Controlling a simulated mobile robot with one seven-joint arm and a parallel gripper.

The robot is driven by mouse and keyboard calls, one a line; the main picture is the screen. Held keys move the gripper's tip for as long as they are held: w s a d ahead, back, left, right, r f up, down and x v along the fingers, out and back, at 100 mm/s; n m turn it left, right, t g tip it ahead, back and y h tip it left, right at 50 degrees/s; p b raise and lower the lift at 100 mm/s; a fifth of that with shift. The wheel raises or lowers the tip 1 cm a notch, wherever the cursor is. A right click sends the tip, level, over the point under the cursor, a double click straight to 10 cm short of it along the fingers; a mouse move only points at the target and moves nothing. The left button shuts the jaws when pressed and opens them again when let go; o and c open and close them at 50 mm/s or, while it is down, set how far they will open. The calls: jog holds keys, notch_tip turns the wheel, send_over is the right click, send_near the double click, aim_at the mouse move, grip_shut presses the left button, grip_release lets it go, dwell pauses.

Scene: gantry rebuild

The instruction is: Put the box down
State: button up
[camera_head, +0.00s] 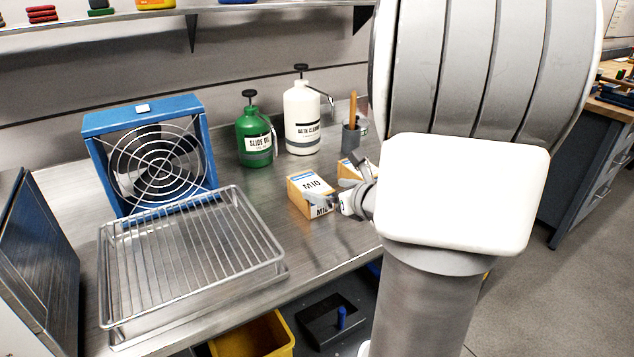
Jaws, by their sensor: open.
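A small cardboard box (296,205) with a white label marked M10 is on the steel bench, left of my gripper. My gripper (328,182) is open, with its fingers close around the box's right side; whether they touch it I cannot tell. A second orange-brown box (349,171) is just behind my gripper and partly hidden by it. My arm covers the right part of the bench.
A wire rack on a tray (265,262) and a blue fan (90,150) fill the left of the steel bench (262,196). Behind stand a green bottle (250,130), a white bottle (301,108) and a grey cup (351,140). A yellow bin (250,338) is below.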

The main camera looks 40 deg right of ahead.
jog(key=shift+v, duration=1.6)
